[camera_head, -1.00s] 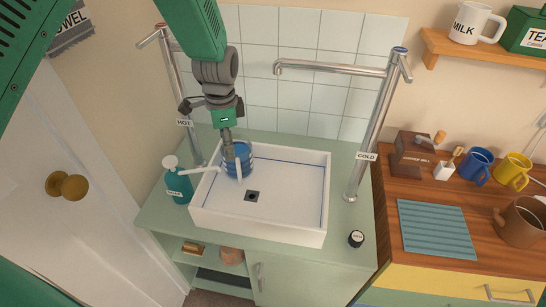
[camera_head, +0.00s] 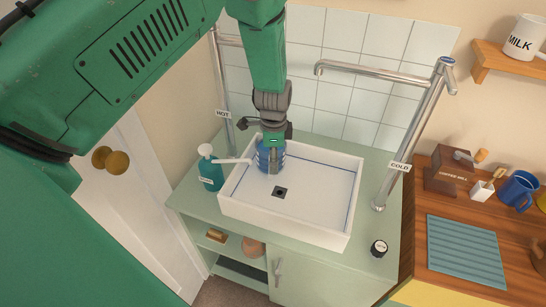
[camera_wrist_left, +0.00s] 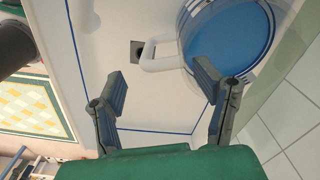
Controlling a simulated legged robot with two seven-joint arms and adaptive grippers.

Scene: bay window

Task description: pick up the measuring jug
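The measuring jug (camera_head: 262,160) stands in the back left corner of the white sink (camera_head: 345,198), partly hidden behind my left gripper. It looks blue inside, with blue bands on its side. In the left wrist view, the jug (camera_wrist_left: 228,38) is at the upper right, seen from above, and its pale handle (camera_wrist_left: 152,54) points left. My left gripper (camera_head: 274,168) is at the jug, pointing down. Its fingers (camera_wrist_left: 160,85) are apart in the left wrist view, with the handle just beyond the gap; nothing is between them. My right gripper is out of view.
The hot tap (camera_head: 223,90) and cold tap (camera_head: 420,115) rise behind and right. The sink's middle is clear around the drain (camera_head: 280,192).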

